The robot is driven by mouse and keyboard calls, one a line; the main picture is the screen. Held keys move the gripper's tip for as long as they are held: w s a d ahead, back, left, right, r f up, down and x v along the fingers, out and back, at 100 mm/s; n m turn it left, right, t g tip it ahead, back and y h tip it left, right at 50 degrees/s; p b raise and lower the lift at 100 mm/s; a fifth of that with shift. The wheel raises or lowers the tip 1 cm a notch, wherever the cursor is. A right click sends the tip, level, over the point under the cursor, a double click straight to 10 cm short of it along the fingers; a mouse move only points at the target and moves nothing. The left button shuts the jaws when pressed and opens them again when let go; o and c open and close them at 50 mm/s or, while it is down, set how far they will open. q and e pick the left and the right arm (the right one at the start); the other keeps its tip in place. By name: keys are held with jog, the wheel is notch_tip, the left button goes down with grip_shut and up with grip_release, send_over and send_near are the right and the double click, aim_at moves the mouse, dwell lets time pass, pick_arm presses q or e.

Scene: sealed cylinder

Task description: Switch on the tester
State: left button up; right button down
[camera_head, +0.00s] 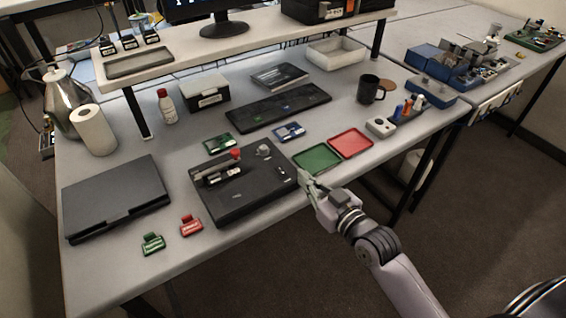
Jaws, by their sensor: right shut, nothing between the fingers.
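The tester appears to be the flat black box (243,200) near the front edge of the bench. On its top are a dark clamp-like fixture with a red knob (235,154) and a small round grey knob (264,149). Small light marks show near its right side. My right gripper (303,176) is shut and empty, at the right edge of the tester. I cannot tell whether it touches the box. Part of the box's right side is hidden by the gripper. My left gripper is not in view.
Green (317,157) and red (351,143) trays lie right of the tester. Circuit boards (218,142) lie behind it. A black laptop-like case (115,196) and small green (152,243) and red (190,225) tags lie to its left. A keyboard (278,106) is farther back.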

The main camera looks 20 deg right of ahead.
jog(key=shift+r, duration=0.55)
jog(key=p, duration=0.3)
send_over(283, 172)
jog(key=shift+s+f, duration=0.25)
jog(key=shift+f, duration=0.1)
notch_tip(283, 172, down, 3)
jog(key=shift+w+r, duration=0.1)
jog(key=shift+f, duration=0.75)
jog(key=shift+w, duration=0.15)
